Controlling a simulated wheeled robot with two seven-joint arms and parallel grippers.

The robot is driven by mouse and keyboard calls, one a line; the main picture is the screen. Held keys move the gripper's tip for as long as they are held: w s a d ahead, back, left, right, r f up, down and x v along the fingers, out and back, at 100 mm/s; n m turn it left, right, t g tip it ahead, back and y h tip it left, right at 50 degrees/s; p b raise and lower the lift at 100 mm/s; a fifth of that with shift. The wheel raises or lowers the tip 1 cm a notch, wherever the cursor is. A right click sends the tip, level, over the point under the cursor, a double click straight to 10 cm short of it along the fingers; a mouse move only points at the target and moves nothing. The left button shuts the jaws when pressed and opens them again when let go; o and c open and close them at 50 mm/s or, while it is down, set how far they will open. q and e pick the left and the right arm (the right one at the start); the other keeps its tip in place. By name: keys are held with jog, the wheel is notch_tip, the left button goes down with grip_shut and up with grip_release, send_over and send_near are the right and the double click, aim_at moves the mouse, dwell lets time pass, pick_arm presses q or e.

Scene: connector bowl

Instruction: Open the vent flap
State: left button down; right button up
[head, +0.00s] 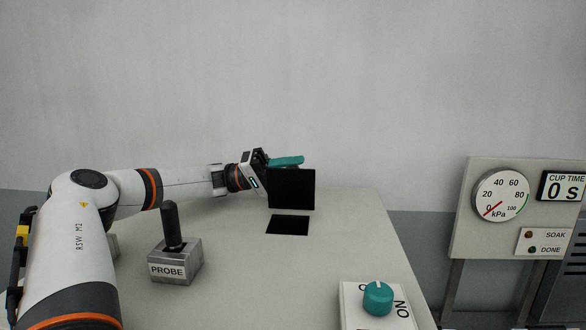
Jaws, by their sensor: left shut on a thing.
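The vent flap (292,190) is a black square panel standing about upright on the pale bench. A dark square opening (288,225) shows in the bench top just in front of it. A teal bar-shaped handle (288,161) shows at the flap's top edge. My left gripper (266,160) reaches in from the left and is shut on this handle. Its fingertips are partly hidden, so the exact grasp is hard to see. My right gripper is not in view.
A grey block labelled PROBE (175,263) holds a dark upright rod (172,225), close to my left arm. A teal knob (378,297) sits on a white plate at the bench's front right. A gauge panel (480,238) stands to the right, apart from the bench (345,250).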

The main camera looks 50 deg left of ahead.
pick_arm(q)
jog(key=shift+f, duration=0.55)
jog(key=c, duration=1.2)
grip_release()
jog(key=shift+c, duration=0.2)
jog(key=shift+o, duration=0.7)
jog(key=shift+w+a, duration=0.25)
jog(key=shift+w, duration=0.05)
jog(key=shift+r, duration=0.1)
jog(key=shift+s+d+r, duration=0.1)
jog(key=shift+s+r, duration=0.05)
